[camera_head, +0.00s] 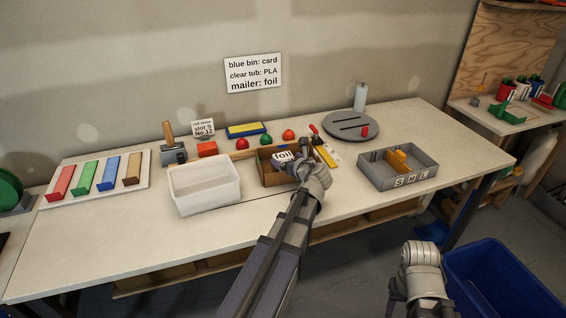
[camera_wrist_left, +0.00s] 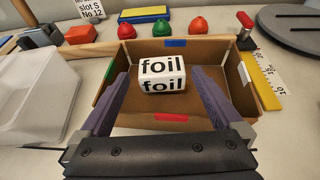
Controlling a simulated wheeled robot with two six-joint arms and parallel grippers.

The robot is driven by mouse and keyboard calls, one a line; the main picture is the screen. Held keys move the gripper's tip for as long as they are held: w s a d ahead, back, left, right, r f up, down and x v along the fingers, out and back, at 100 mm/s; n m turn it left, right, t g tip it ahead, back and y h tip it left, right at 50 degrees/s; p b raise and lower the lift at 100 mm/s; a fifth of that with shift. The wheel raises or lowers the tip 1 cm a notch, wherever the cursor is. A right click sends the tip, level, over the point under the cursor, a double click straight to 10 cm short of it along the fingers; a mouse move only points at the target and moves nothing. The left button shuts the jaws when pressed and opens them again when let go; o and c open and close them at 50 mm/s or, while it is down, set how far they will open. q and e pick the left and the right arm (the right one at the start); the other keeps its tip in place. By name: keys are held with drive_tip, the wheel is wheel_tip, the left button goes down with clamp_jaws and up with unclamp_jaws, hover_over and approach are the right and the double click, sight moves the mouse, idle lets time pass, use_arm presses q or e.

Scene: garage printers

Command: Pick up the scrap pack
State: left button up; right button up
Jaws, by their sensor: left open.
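A white pack (camera_wrist_left: 162,76) with "foil" printed in black on its faces sits inside a small open cardboard box (camera_wrist_left: 110,99). In the head view the pack (camera_head: 283,156) shows just beyond my left gripper (camera_head: 292,164), and the box (camera_head: 268,177) is partly hidden by it. In the left wrist view my left gripper (camera_wrist_left: 160,85) is open, with one finger on each side of the pack and visible gaps between. My right gripper is not in view; only part of my right arm shows at the bottom right.
A white tub (camera_head: 204,190) stands left of the box. A grey divided tray (camera_head: 398,184) and a grey round plate (camera_head: 351,127) are to the right. Coloured knobs line the back. A sign (camera_head: 253,73) reads "mailer: foil". A blue bin (camera_head: 500,285) is on the floor.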

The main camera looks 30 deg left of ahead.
sight(283, 154)
use_arm(q)
drive_tip(key=shift+b+x, duration=0.9)
drive_tip(key=shift+x, duration=1.7)
drive_tip(key=shift+r, duration=0.1)
drive_tip(key=shift+d, duration=0.1)
drive_tip(key=shift+c, duration=0.2)
drive_tip(key=c, duration=1.2)
drive_tip(key=shift+o, duration=0.2)
drive_tip(key=shift+r, duration=0.15)
wheel_tip(283, 154, up, 10)
drive_tip(key=p, duration=1)
